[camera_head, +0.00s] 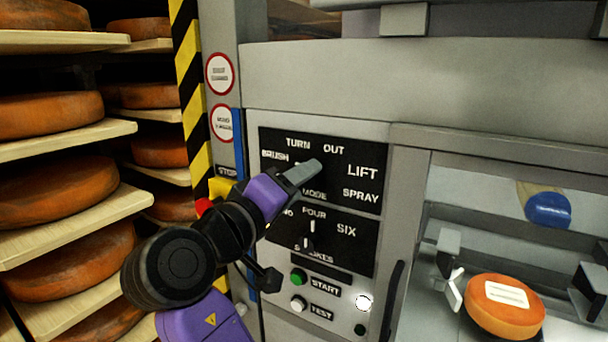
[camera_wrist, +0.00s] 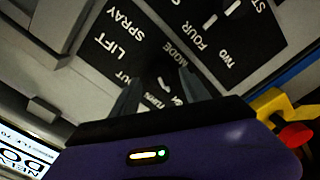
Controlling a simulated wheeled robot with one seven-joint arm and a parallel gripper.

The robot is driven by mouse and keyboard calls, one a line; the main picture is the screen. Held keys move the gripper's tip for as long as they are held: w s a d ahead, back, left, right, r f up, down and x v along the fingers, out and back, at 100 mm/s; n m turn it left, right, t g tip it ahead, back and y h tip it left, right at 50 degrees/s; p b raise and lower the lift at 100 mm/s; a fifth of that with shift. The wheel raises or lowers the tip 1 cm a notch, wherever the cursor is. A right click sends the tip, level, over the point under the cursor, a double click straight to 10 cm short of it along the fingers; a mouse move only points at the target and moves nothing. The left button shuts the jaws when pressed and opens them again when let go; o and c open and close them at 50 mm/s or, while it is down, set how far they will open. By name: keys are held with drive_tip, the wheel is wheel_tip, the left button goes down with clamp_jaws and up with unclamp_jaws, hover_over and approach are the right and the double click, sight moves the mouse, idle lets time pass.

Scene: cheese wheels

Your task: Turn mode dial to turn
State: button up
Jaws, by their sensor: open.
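The mode dial sits on the upper black panel (camera_head: 362,150), ringed by the labels BRUSH, TURN, OUT, LIFT and SPRAY. In the head view my gripper (camera_head: 308,172) reaches up from the lower left and covers most of the dial. In the wrist view my gripper (camera_wrist: 158,95) is open, with one finger on each side of the dial's place. A small white mark, likely on the mode dial (camera_wrist: 161,83), shows between the fingers near MODE. Which label the dial points to, and whether the fingers touch it, I cannot tell.
Below is the spokes dial (camera_head: 311,235), pointing up near FOUR. Green START (camera_head: 298,276) and white TEST (camera_head: 298,304) buttons sit under it. A red stop button (camera_head: 203,206) is left. Cheese shelves (camera_head: 75,196) stand left; a cheese wheel (camera_head: 505,306) sits inside the machine.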

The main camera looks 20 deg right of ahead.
drive_tip(key=shift+x, duration=1.05)
drive_tip(key=shift+c, duration=0.2)
clamp_jaws()
drive_tip(key=shift+f+m+b, duration=0.15)
drive_tip(key=shift+m+b, duration=0.25)
drive_tip(key=shift+b, duration=0.1)
drive_tip(key=m+b, duration=0.7)
drive_tip(key=b, duration=0.2)
drive_tip(key=shift+m, duration=0.4)
drive_tip(key=shift+r, duration=0.2)
